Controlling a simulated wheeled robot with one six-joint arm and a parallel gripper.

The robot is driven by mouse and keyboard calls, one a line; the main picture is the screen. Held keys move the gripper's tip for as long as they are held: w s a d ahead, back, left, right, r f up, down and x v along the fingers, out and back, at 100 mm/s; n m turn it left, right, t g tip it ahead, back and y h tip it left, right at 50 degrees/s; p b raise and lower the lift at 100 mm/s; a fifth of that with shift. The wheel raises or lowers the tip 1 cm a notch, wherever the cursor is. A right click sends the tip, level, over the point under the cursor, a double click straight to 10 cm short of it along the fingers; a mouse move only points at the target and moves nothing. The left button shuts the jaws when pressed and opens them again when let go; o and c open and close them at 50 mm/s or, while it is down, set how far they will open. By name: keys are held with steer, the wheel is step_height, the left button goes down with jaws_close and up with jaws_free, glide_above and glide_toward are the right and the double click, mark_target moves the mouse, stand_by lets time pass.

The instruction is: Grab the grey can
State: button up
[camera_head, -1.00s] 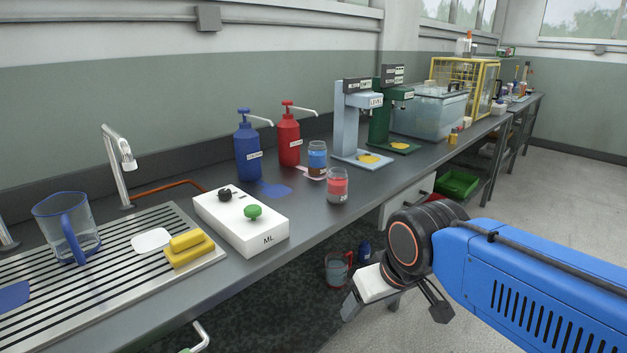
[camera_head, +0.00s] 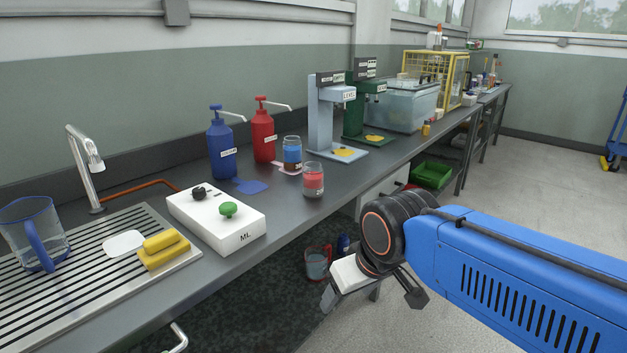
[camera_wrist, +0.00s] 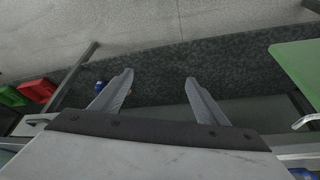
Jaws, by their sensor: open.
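I cannot make out a grey can in either view. My gripper (camera_head: 372,290) hangs in front of the bench at the lower right of the head view, below the level of the bench top. In the wrist view my gripper (camera_wrist: 158,85) has its two fingers spread apart, with only floor and a dark mat between them. It touches nothing that I can see.
The bench (camera_head: 300,215) carries a white ML box (camera_head: 215,218), blue (camera_head: 222,152) and red (camera_head: 263,136) pump bottles, two jars, and light blue (camera_head: 322,115) and green (camera_head: 353,115) stands. A jug (camera_head: 317,263) stands beneath.

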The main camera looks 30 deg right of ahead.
steer(key=w+d+r+n+g+h, duration=0.2)
steer(key=w+r+n, duration=0.9)
steer(key=w+r, duration=0.5)
step_height(320, 180, up, 8)
steer(key=r+n+g+h, duration=0.1)
steer(key=n+g+h, duration=0.1)
steer(key=n, duration=0.7)
glide_above(314, 179)
steer(key=w+a, duration=0.2)
steer(key=a, duration=0.3)
steer(key=shift+h, duration=0.3)
steer(key=x, duration=1.7)
steer(key=shift+s+a+f, duration=0.15)
steer(key=shift+s+f, duration=0.05)
steer(key=shift+f, duration=0.3)
steer(key=c, duration=1.3)
